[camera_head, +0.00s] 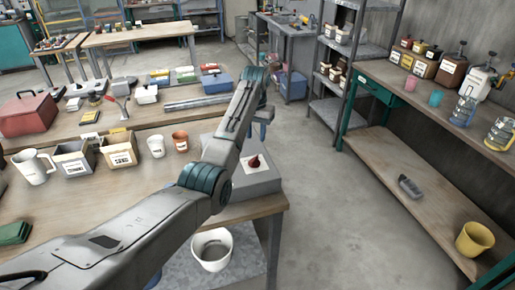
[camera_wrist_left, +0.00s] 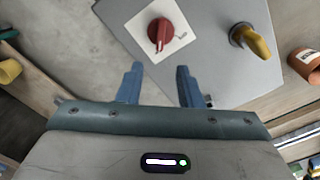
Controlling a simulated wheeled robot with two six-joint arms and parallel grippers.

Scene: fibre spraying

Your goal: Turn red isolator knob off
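The red isolator knob (camera_head: 254,163) sits on a white square plate on top of a grey box (camera_head: 262,185) at the table's right corner. In the left wrist view the round red knob (camera_wrist_left: 160,34) shows near the top, with small dark print at its right that I cannot read. My left gripper (camera_wrist_left: 159,67) is open and empty. Its two blue fingers point toward the knob but are apart from it. My right gripper is in neither view.
A yellow handle (camera_wrist_left: 255,40) stands on the grey box beside the white plate. An orange-brown cup (camera_head: 180,141) and a white cup (camera_head: 156,146) stand left of the box. A white bucket (camera_head: 211,249) is below. Floor to the right is clear up to the shelf bench (camera_head: 390,160).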

